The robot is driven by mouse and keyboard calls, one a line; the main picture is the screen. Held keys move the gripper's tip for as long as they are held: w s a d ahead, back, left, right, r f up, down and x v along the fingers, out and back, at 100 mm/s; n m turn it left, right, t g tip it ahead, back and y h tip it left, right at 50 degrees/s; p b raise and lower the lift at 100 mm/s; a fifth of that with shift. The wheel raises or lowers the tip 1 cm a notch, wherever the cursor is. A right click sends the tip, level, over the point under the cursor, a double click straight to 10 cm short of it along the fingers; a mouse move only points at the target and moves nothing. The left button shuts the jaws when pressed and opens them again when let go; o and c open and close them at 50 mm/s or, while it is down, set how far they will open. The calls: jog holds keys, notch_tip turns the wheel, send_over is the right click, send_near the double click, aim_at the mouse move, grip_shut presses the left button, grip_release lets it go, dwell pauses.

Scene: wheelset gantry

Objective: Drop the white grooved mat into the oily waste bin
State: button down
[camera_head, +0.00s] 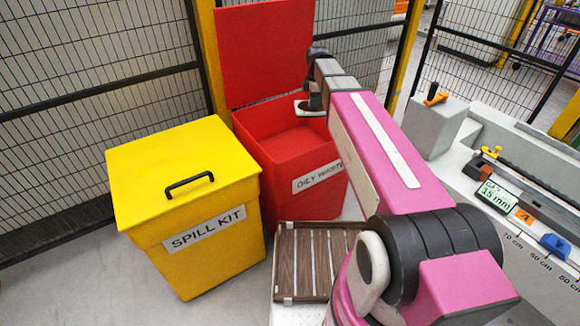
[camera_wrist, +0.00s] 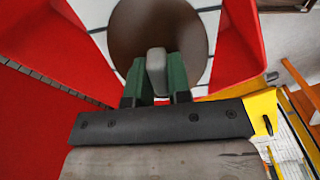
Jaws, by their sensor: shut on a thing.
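My gripper (camera_head: 315,98) is at the back right of the oily waste bin's opening. In the wrist view its green fingers (camera_wrist: 156,84) are shut on a grey knob above a brown disc.
A closed yellow spill kit box (camera_head: 190,230) stands left of the bin. A brown slatted tray (camera_head: 300,265) lies in front of it. Mesh fencing (camera_head: 90,90) runs behind. A grey bench (camera_head: 535,175) with tools is at the right.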

aim_at(307, 104)
jog(key=a+n, duration=0.1)
jog(key=w+a+f+n, duration=0.1)
jog(key=n, duration=0.1)
jog(key=a+f+n, duration=0.1)
jog(key=shift+w+f, duration=0.1)
jog(key=shift+w, duration=0.25)
jog(key=shift+f, duration=2.95)
jog(key=c, duration=1)
grip_release()
jog(key=shift+r, duration=0.15)
notch_tip(307, 104, up, 11)
jog(key=shift+f, duration=0.2)
